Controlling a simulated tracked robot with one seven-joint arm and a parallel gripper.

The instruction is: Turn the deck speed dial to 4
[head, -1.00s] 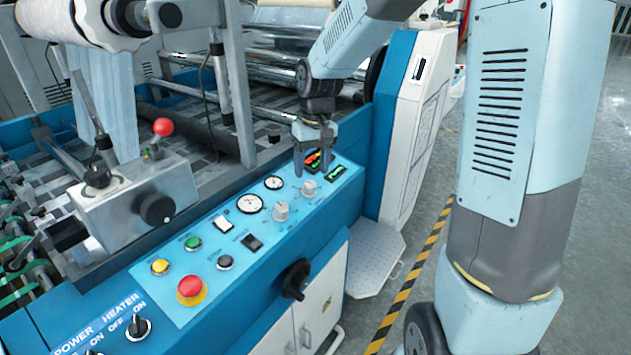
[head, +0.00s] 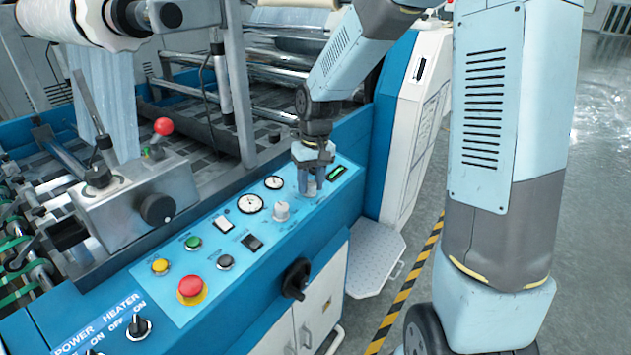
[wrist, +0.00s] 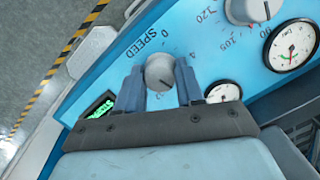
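The deck speed dial (wrist: 160,71) is a round grey knob beside the word SPEED on the blue control panel, in the wrist view. A 0 and what looks like a 4 are printed near it. The dial's pointer is too small to read for sure. My gripper (wrist: 160,88) has one finger on each side of the dial, close against it, and looks shut on it. In the head view my gripper (head: 310,180) points down at the panel, and its fingers hide the dial.
Another grey knob (head: 281,211) and a round gauge (head: 250,204) sit left of my gripper. A green-lit display (head: 336,173) is just right of it. Rollers stand behind the panel.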

